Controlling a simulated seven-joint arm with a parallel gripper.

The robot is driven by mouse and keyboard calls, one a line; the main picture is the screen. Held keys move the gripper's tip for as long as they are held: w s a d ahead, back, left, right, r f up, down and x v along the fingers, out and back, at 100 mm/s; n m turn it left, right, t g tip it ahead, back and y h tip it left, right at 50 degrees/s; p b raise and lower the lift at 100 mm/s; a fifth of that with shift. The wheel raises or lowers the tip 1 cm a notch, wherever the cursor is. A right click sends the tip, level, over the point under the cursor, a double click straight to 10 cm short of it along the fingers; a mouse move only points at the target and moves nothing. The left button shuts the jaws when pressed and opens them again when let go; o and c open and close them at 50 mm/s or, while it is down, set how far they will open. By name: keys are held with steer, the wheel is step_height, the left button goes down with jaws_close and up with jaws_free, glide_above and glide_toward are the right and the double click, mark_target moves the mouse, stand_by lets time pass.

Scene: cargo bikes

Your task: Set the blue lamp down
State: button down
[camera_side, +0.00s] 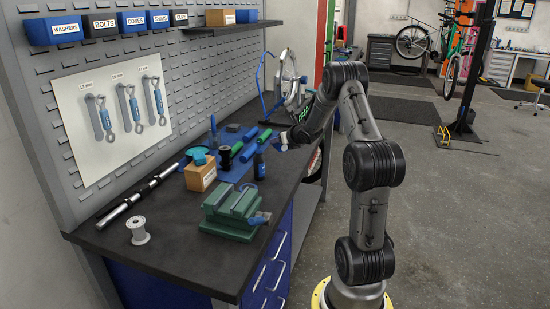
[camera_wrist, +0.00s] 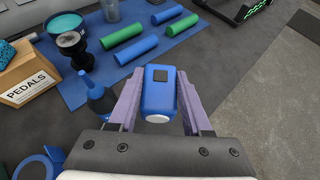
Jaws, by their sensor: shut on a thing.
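The blue lamp (camera_wrist: 160,92) is a small rounded blue block with a black square on top and a pale front. In the wrist view it sits between the two purple fingers of my gripper (camera_wrist: 160,98), which is shut on it. In the side view my gripper (camera_side: 282,141) is over the right edge of the dark workbench (camera_side: 170,235), and the lamp is too small there to make out clearly. The lamp appears held above the bench top, beside the blue mat (camera_wrist: 140,58). I cannot tell the height of the gap.
A dark blue bottle (camera_wrist: 98,98) stands close left of my gripper. Green grips (camera_wrist: 122,34) and blue grips lie on the mat. A PEDALS box (camera_wrist: 28,80), a black spool (camera_wrist: 72,45) and a green vise (camera_side: 232,214) stand nearby. Bare bench shows right of the mat.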

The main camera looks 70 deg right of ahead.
glide_above(275, 164)
steer(key=f, duration=0.6)
steer(key=shift+s+a+f, duration=0.15)
steer(key=shift+a, duration=0.1)
steer(key=shift+d+f, duration=0.2)
steer(key=shift+f, duration=1.7)
steer(key=shift+f, duration=0.1)
steer(key=shift+c, duration=1.7)
jaws_free()
steer(key=shift+f, duration=0.1)
steer(key=shift+r, duration=0.25)
steer(key=shift+v, duration=3.65)
